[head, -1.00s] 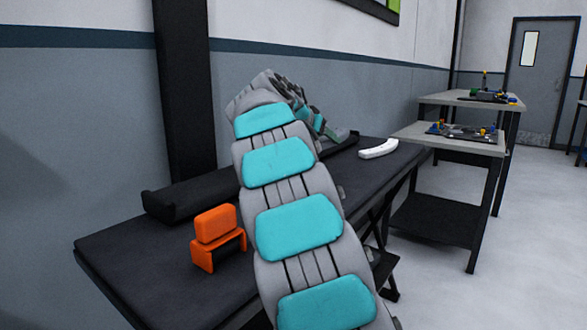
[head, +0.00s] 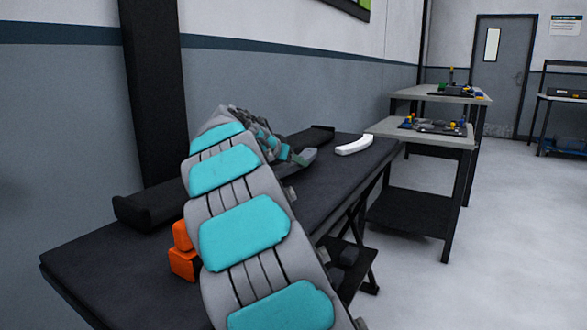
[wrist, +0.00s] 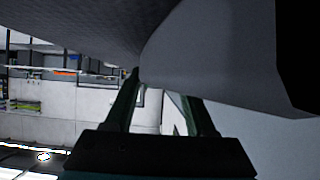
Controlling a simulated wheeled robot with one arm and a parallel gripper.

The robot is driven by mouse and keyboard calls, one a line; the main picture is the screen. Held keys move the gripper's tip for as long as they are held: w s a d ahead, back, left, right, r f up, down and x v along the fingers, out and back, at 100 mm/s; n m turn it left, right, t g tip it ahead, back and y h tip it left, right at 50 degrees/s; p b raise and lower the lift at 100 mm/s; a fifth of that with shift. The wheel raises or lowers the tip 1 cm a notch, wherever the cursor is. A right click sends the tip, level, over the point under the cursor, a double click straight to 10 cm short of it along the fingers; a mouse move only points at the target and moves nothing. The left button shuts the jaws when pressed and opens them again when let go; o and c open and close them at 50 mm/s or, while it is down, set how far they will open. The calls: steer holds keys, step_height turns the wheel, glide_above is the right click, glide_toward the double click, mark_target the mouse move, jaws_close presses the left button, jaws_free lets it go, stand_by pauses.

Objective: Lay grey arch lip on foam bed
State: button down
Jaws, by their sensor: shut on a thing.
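My gripper (wrist: 160,100) is shut on a smooth grey piece (wrist: 215,55), which I take to be the grey arch lip. It fills the upper right of the wrist view; its full outline is cut off, and the grip itself is partly hidden behind it. In the head view my arm covers the middle of the dark-topped bench, and the held piece cannot be made out clearly. The bench's dark padded top (head: 110,265), likely the foam bed, runs from the lower left to the back. A dark textured surface (wrist: 80,22) shows at the wrist view's top.
A white curved piece (head: 354,145) lies at the bench's far right end. A long black holder (head: 150,207) runs along the wall side. An orange object (head: 183,262) sits at the near left, partly behind my arm. Small grey tables (head: 425,132) stand beyond; floor at right is clear.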

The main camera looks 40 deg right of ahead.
steer(key=shift+f, duration=0.95)
steer(key=shift+f, duration=0.15)
steer(key=shift+c, duration=1.2)
jaws_free()
